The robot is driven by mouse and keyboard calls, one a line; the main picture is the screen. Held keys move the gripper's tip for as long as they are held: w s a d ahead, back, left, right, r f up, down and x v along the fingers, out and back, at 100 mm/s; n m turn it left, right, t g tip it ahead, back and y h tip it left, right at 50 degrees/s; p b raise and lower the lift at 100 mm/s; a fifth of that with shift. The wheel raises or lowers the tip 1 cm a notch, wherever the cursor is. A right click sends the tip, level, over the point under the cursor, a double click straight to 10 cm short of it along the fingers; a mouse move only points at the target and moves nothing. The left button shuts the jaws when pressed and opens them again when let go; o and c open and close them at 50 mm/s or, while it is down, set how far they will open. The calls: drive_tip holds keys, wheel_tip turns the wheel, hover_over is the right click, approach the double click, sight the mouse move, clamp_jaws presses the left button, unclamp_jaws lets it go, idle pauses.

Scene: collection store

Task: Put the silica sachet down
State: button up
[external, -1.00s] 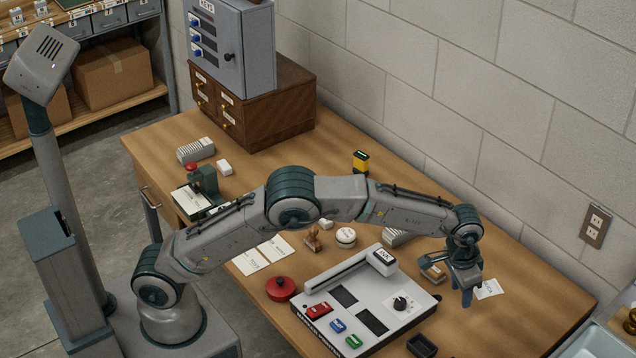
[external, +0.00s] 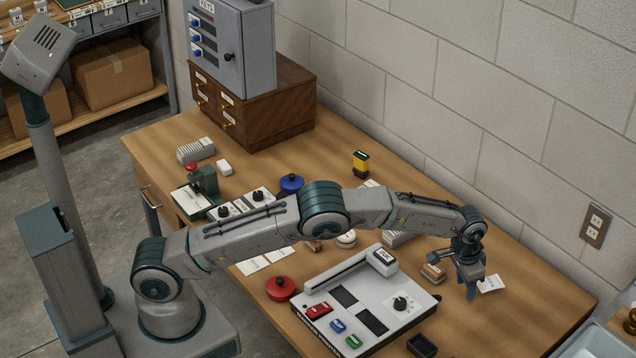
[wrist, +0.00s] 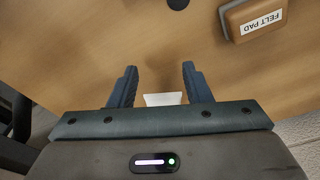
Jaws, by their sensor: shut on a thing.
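The silica sachet (external: 491,284) is a small white packet with dark print, at the right of the bench in the external view. It also shows as a pale patch between the finger bases in the wrist view (wrist: 163,99). My gripper (external: 471,292) points down over the bench, its blue fingers shut on the sachet with a gap between them. In the wrist view the fingertips (wrist: 160,70) are apart over bare wood. Part of the sachet is hidden by the gripper, and I cannot tell whether it touches the bench.
A felt pad block (external: 432,273) stands just left of my gripper, its label clear in the wrist view (wrist: 262,20). A grey panel with switches (external: 365,310) and a small black tray (external: 422,345) are nearby. Bare wood (external: 520,315) lies to the right, before the wall.

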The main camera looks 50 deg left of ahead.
sight(464, 288)
drive_tip(key=shift+f, duration=1.55)
drive_tip(key=o, duration=1)
drive_tip(key=shift+c, duration=0.2)
wheel_tip(464, 288, up, 12)
drive_tip(key=s, duration=0.2)
drive_tip(key=s+a+r+n, duration=0.1)
drive_tip(key=s+a+r, duration=0.35)
drive_tip(key=a, duration=0.25)
drive_tip(key=s+a+r+n, duration=0.1)
drive_tip(key=s+a+r, duration=0.2)
drive_tip(key=a+r, duration=0.3)
drive_tip(key=s+a+r+n, duration=0.1)
drive_tip(key=s+a+r, duration=0.2)
drive_tip(key=a, duration=0.5)
drive_tip(key=s+a, duration=0.4)
drive_tip(key=s, duration=0.5)
drive_tip(key=s+a+f+n, duration=0.1)
drive_tip(key=s+a, duration=0.3)
drive_tip(key=s, duration=0.5)
drive_tip(key=s+a+f+t, duration=0.1)
drive_tip(key=s+a, duration=0.4)
drive_tip(key=s, duration=0.4)
drive_tip(key=shift+f+y+b, duration=0.25)
drive_tip(key=shift+y+b, duration=0.1)
drive_tip(key=shift+y, duration=0.05)
